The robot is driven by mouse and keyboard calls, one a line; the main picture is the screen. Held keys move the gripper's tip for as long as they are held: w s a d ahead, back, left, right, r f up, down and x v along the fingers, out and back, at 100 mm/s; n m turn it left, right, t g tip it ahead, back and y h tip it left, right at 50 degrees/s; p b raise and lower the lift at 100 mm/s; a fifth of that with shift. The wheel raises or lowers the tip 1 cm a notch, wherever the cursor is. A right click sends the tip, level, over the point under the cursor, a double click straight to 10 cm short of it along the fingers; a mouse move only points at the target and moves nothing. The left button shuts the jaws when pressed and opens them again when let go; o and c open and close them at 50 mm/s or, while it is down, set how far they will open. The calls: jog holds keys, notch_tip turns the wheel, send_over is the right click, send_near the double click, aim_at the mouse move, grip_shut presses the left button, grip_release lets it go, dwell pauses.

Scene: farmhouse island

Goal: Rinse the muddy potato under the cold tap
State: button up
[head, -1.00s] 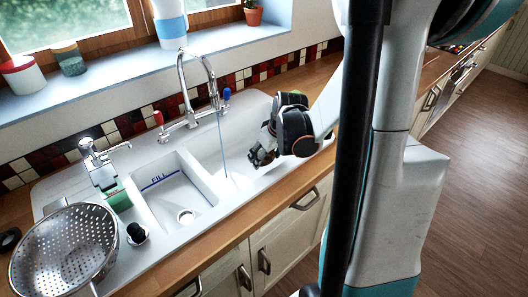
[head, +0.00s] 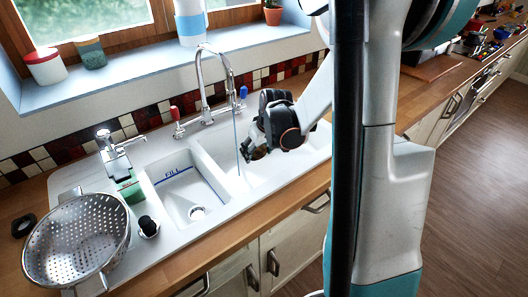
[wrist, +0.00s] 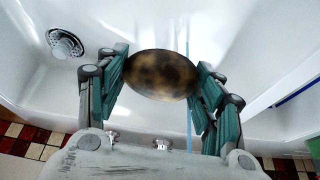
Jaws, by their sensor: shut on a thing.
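My gripper (head: 252,150) is shut on the potato (wrist: 160,76), over the right basin (head: 286,160). The potato is brown with dark muddy patches, held crosswise between both fingers in the wrist view; only a bit shows in the head view. The curved chrome tap (head: 214,80) has a blue-topped handle (head: 243,92) on the right and a red-topped one (head: 175,113) on the left. A thin water stream (head: 236,130) falls from its spout just left of my gripper. In the wrist view the stream (wrist: 189,125) lines up with the potato's right end; I cannot tell whether it touches.
A small basin marked FILL (head: 178,182) is left of the right basin. A metal colander (head: 76,240), a dark-topped stopper (head: 148,226) and a soap dispenser with green liquid (head: 130,188) stand at the left. The basin's drain (wrist: 66,43) shows in the wrist view.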

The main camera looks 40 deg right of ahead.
jog(key=shift+w+a+f+b, duration=0.15)
jog(key=shift+w+a, duration=0.2)
jog(key=shift+w, duration=0.45)
jog(key=shift+w+a+f+b, duration=0.2)
jog(key=shift+w+a, duration=0.2)
jog(key=shift+w, duration=0.4)
jog(key=shift+w+a+f+b, duration=0.15)
jog(key=shift+w+a, duration=0.2)
jog(key=shift+w, duration=0.45)
jog(key=shift+d, duration=0.1)
jog(key=shift+w+d, duration=0.25)
jog(key=shift+d, duration=0.25)
jog(key=shift+a, duration=0.15)
jog(key=shift+s+a, duration=0.25)
jog(key=shift+a, duration=0.2)
jog(key=shift+s, duration=0.1)
jog(key=s+d, duration=0.3)
jog(key=s, duration=0.4)
jog(key=shift+d+b, duration=0.2)
jog(key=shift+b, duration=0.1)
